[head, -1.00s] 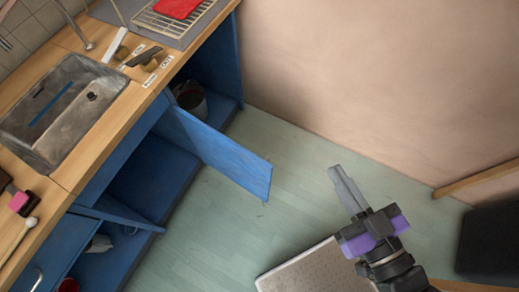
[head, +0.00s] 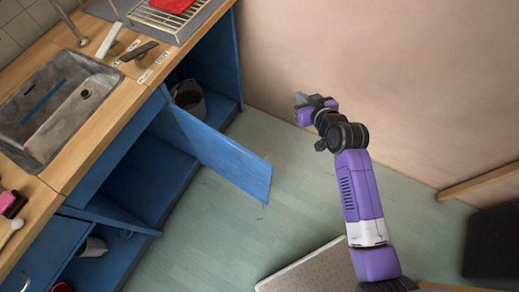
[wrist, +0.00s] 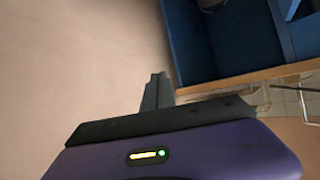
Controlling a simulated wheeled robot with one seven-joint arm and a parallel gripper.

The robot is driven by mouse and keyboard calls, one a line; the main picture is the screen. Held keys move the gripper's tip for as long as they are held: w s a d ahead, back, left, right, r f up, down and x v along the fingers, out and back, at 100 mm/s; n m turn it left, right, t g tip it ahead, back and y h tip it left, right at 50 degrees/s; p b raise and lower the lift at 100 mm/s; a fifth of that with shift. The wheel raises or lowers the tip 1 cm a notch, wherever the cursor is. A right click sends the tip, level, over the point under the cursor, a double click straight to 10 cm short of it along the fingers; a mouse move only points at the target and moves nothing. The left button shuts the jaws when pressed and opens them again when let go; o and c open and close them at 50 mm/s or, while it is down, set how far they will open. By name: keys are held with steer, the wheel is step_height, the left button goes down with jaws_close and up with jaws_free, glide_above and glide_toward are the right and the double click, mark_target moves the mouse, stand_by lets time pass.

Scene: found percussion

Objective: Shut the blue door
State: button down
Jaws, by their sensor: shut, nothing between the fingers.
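The blue door (head: 222,158) stands wide open in the head view, sticking out from the blue cabinet under the counter over the floor. My gripper (head: 299,97) is beyond the door's free edge, up and to the right, near the pinkish wall. It is apart from the door. In the wrist view my gripper's fingers (wrist: 156,92) are together with nothing between them. I cannot be sure that the door shows in the wrist view.
A dark pot (head: 188,97) stands inside the cabinet behind the door. Another blue door (head: 112,217) hangs open further left. The counter (head: 75,150) holds a sink (head: 55,105) and a dish rack (head: 165,18). A speckled pale board (head: 305,270) is low at the front. Floor right of the door is clear.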

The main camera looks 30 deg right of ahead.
steer(key=w+f+n+g+y+b, duration=0.1)
steer(key=w+f+n+g+y, duration=0.25)
steer(key=w+g, duration=0.2)
steer(key=s+a+f+n+g+y, duration=0.2)
steer(key=s+a+n+g+y, duration=0.4)
steer(key=s, duration=0.3)
steer(key=a+r+p+x, duration=0.1)
steer(key=a+x, duration=0.1)
steer(key=x, duration=1)
steer(key=shift+s+a+m+t+h+p, duration=0.2)
steer(key=shift+s+m+t+h+p, duration=0.15)
steer(key=shift+s, duration=0.35)
